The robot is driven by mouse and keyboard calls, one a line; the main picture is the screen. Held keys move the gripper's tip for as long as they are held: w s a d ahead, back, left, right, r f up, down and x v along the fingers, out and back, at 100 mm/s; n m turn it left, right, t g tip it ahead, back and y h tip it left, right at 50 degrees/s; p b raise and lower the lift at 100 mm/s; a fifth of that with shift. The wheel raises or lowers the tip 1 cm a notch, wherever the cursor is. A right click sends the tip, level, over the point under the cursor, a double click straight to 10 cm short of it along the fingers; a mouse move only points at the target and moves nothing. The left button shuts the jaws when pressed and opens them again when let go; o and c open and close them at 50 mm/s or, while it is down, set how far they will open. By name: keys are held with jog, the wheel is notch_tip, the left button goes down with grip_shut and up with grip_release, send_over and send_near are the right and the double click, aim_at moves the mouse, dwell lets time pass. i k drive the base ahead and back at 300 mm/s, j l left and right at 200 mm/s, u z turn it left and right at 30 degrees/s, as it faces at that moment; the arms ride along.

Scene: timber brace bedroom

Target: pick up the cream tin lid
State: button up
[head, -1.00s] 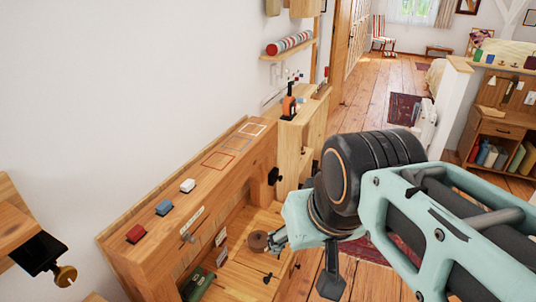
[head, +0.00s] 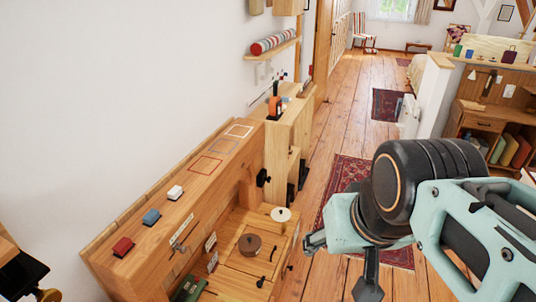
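The cream tin lid (head: 281,214) is a small pale disc with a dark knob on top. It sits on the light wooden surface of the low bench, near its right edge. A brown round lid (head: 249,245) with a knob lies nearer to me and a little left of it. My gripper (head: 308,243) is to the right of and below the cream lid in the picture, apart from it. The gripper is seen small and from the side, so whether its fingers are open or shut is unclear. Nothing shows held in it.
A wooden ledge (head: 150,250) runs along the wall at left, with red (head: 123,247), blue (head: 151,217) and white (head: 175,192) blocks and several outlined squares. A green object (head: 188,289) lies at the bench's near end. Wooden floor (head: 345,125) is open beyond.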

aim_at(280, 213)
jog(key=u, duration=1.25)
jog(key=k, duration=0.2)
jog(key=k+j+u, duration=0.1)
jog(key=k+u, duration=0.35)
jog(key=l+u, duration=0.2)
jog(key=u, duration=0.85)
jog(key=l, duration=0.75)
jog(key=k+l, duration=0.1)
jog(key=l, duration=0.7)
jog(key=k+l, duration=0.1)
jog(key=l, duration=0.65)
